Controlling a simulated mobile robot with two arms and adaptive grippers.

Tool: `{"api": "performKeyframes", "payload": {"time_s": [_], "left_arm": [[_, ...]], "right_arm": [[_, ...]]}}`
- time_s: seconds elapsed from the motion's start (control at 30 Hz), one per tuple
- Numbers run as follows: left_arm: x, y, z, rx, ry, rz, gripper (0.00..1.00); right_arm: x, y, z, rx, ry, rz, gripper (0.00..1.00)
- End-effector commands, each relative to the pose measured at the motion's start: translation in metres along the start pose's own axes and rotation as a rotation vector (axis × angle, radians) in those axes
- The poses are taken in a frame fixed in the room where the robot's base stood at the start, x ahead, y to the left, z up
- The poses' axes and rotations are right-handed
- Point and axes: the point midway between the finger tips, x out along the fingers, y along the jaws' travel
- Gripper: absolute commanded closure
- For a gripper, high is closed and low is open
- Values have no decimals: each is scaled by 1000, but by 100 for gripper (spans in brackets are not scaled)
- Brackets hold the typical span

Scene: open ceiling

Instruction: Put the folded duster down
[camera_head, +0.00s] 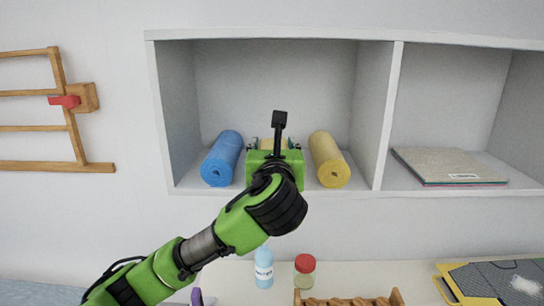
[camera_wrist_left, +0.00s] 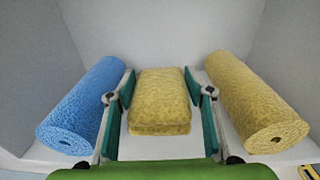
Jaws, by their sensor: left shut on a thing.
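The folded duster (camera_wrist_left: 160,100) is a yellow, textured, thick pad. My left gripper (camera_head: 274,146) is inside the left shelf compartment, shut on it, with a green finger along each side in the left wrist view. In the head view the duster is mostly hidden behind my gripper and wrist. It lies between a blue roll (camera_head: 222,158) and a yellow roll (camera_head: 329,159), apart from both. I cannot tell whether its underside touches the shelf floor. My right gripper is not in view.
The white wall shelf (camera_head: 300,190) has a divider right of the yellow roll. A flat grey-beige pack (camera_head: 447,166) lies in the right compartment. Below, a blue bottle (camera_head: 264,268), a red-lidded jar (camera_head: 305,270) and a wooden rack (camera_head: 348,300) stand on a counter. A wooden frame (camera_head: 60,110) hangs left.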

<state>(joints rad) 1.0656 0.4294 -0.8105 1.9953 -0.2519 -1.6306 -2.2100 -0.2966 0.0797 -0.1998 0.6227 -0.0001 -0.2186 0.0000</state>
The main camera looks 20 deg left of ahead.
Motion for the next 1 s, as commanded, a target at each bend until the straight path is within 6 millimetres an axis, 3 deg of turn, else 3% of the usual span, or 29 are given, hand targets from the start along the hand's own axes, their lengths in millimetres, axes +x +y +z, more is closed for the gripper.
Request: {"api": "performKeyframes", "payload": {"time_s": [0.17,0.37,0.77,0.8,0.83,1.0], "left_arm": [[12,5,-15,4,4,1,73],[11,4,-39,2,2,0,73],[12,3,-45,1,0,-1,73],[12,3,-45,1,0,-1,44],[12,3,-45,1,0,-1,37],[12,3,-45,1,0,-1,35]], "right_arm": [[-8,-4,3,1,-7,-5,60],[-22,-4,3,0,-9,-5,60],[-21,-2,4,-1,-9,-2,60],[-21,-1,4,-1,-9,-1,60],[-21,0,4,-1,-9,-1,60],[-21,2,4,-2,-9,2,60]]}}
